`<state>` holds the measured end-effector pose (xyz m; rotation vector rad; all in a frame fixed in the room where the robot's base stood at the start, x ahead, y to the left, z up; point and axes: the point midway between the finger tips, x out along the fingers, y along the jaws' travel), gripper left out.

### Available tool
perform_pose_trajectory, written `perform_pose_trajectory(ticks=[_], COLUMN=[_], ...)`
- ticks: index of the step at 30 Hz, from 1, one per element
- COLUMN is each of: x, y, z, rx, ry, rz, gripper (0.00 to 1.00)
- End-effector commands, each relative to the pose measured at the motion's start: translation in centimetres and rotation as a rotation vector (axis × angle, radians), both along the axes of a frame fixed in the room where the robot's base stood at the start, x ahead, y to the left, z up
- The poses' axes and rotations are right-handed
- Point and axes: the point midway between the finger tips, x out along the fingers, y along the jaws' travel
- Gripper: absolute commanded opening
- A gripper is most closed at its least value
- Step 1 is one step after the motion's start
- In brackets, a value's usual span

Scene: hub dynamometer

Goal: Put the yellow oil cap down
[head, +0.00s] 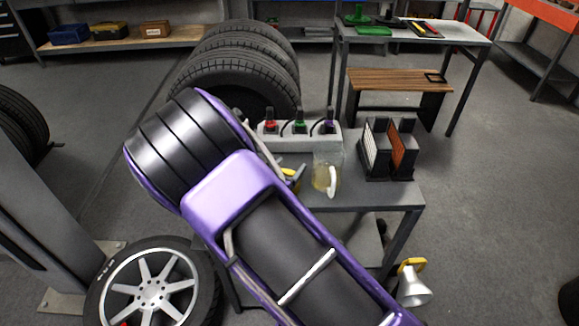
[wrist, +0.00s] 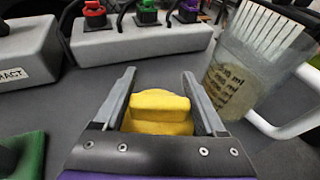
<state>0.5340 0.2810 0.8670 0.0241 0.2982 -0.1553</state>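The yellow oil cap (wrist: 158,112) sits between the two grey fingers of my gripper (wrist: 160,92) in the wrist view and fills the gap between them. My gripper looks shut on it. In the head view a bit of yellow, which looks like the cap (head: 289,173), shows beside my purple arm, which hides most of my gripper. The cap is over the grey bench top (head: 385,197), left of the clear jug (head: 327,174). I cannot tell whether its underside touches the bench.
A grey block (head: 302,143) with red, green and purple connectors stands behind the jug. A dark rack (head: 388,150) holds panels at the right. In the wrist view a labelled grey block (wrist: 28,52) and a green object (wrist: 22,155) lie left.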

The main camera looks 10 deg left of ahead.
Motion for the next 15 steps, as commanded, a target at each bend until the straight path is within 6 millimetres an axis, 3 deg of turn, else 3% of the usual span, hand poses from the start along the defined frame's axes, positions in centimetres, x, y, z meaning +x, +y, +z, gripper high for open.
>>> perform_pose_trajectory(ticks=[1, 4, 15], x=[0.0, -0.01, -0.54], y=[0.0, -0.01, 0.15], z=[0.02, 0.02, 0.55], rx=[0.0, 0.0, 0.002], ry=[0.001, 0.001, 0.002], rz=[0.0, 0.0, 0.001], gripper=[0.83, 1.0, 1.0])
